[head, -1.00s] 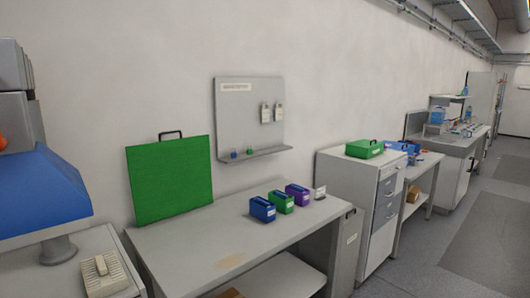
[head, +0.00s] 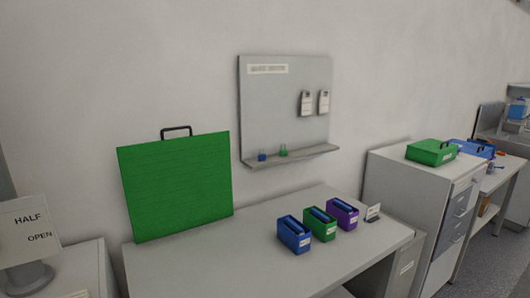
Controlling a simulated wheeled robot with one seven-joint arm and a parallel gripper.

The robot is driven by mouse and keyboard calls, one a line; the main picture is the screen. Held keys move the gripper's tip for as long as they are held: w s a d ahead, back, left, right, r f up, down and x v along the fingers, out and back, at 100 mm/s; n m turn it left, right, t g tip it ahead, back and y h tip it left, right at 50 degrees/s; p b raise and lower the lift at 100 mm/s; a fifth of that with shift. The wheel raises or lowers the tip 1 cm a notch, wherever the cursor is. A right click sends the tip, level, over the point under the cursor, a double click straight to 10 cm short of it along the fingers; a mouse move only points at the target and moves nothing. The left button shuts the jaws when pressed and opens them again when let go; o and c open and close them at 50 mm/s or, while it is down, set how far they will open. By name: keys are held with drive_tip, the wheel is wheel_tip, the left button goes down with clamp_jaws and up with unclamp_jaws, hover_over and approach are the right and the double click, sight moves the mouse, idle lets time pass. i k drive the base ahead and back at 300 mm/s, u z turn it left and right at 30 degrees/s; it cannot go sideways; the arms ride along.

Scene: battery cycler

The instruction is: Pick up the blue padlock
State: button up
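A small blue padlock (head: 262,157) stands on the narrow shelf (head: 292,158) at the foot of a grey wall board (head: 285,100). A small green padlock (head: 283,151) stands just to its right on the same shelf. Both are far off and small in the head view. My gripper is not in view.
Below the board is a grey bench (head: 215,262) with blue (head: 294,236), green (head: 320,226) and purple (head: 342,215) boxes. A large green panel (head: 175,188) with a black handle stands at its left. Drawer cabinet (head: 405,190) at right. White tags (head: 305,102) hang on the board.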

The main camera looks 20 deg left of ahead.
sight(261, 157)
drive_tip(key=u, duration=0.5)
drive_tip(key=i, duration=1)
drive_tip(key=u, duration=0.65)
